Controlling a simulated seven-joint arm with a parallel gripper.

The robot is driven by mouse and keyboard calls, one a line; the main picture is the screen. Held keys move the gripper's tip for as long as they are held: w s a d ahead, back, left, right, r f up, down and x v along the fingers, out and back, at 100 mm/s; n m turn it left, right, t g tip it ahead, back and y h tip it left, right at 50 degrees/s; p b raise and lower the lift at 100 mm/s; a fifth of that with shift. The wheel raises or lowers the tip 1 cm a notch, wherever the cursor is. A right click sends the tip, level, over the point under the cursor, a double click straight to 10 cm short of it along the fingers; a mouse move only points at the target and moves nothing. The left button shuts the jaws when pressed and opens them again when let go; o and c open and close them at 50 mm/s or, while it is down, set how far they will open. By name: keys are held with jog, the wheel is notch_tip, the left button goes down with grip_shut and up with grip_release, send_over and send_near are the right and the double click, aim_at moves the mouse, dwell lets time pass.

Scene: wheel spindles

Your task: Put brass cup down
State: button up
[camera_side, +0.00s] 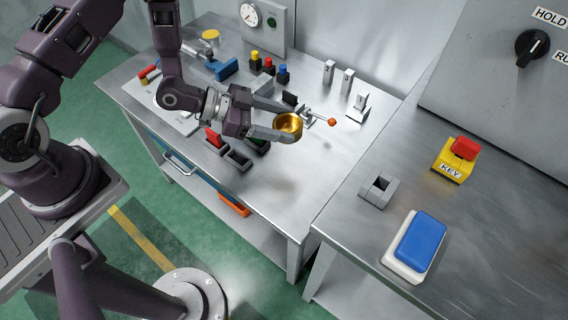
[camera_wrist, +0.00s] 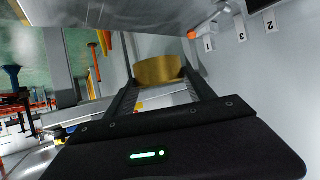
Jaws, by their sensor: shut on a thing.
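The brass cup (camera_side: 288,124) is a small gold, round-sided cup. My gripper (camera_side: 281,127) is shut on it, with a finger on either side. The cup appears to be above the metal bench (camera_side: 318,190), with a faint shadow on the bench below it. In the wrist view the cup (camera_wrist: 158,69) sits between the two fingertips (camera_wrist: 160,76). How high the cup is above the bench cannot be told exactly.
A lever with an orange ball (camera_side: 331,122) is close to the right of the cup. Upright metal posts (camera_side: 346,80) stand behind. Red, yellow and blue-topped blocks (camera_side: 268,66) stand at the back. The bench's front right area is clear. A blue button (camera_side: 420,241) is on the right bench.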

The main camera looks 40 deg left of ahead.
jog(key=m+g, duration=0.1)
jog(key=m, duration=0.1)
send_over(280, 181)
notch_tip(280, 181, down, 4)
jog(key=shift+h, duration=0.5)
notch_tip(280, 181, down, 9)
jog(key=shift+r, duration=0.2)
jog(key=o, duration=1.6)
jog(key=shift+f, duration=0.1)
